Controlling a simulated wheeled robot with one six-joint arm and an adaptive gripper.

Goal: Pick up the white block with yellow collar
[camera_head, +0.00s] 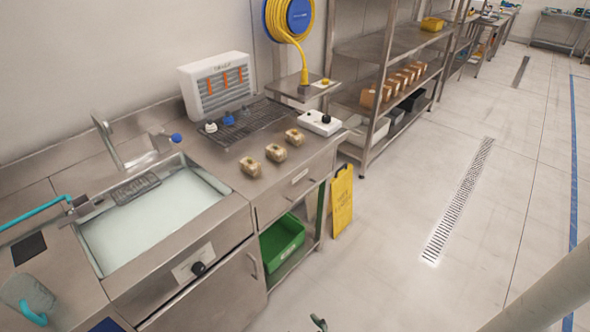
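A small white piece with a yellow top or band (325,83) sits on the raised steel shelf plate, right of the yellow hose's lower end. It is the closest match to the white block with yellow collar, but it is too small to be sure. A small dark tip (318,323) shows at the bottom edge and may be part of my gripper. The rest is out of frame, so its opening is hidden. It is far from the white piece and touches nothing visible.
Below the plate, a white box with a black knob (320,122) stands on the counter. Several tan blocks (277,153) sit nearby, and small white and blue pieces lie by a wire rack (250,122). A water-filled sink (150,215) is left. A yellow floor sign (342,200) stands at the counter's end.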

